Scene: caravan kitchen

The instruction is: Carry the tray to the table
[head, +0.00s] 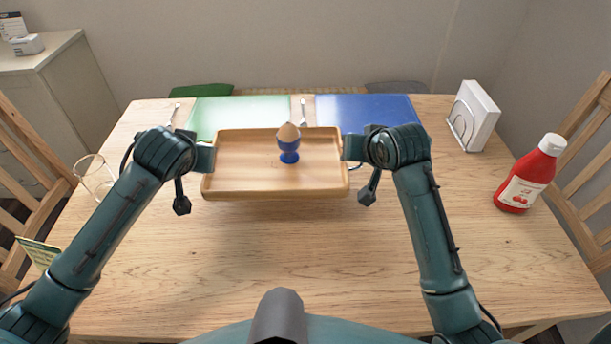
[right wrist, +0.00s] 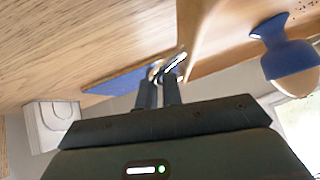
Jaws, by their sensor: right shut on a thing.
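The wooden tray (head: 240,174) is level over the near middle of the table (head: 290,270), with a soft shadow under its front edge. Whether it touches the tabletop I cannot tell. A blue egg cup (head: 288,156) with a brown egg (head: 288,133) stands upright on the tray. My right gripper (head: 352,150) is shut on the tray's right side; the right wrist view shows its fingers (right wrist: 167,72) at the tray's rim (right wrist: 190,40). My left gripper (head: 208,157) is at the tray's left side, its fingertips hidden.
A green placemat (head: 215,112) and a blue placemat (head: 370,112) lie behind the tray, with cutlery. A glass (head: 93,175) stands left, a ketchup bottle (head: 528,175) right, a napkin holder (head: 473,115) back right. The tabletop in front of the tray is clear. Chairs flank the table.

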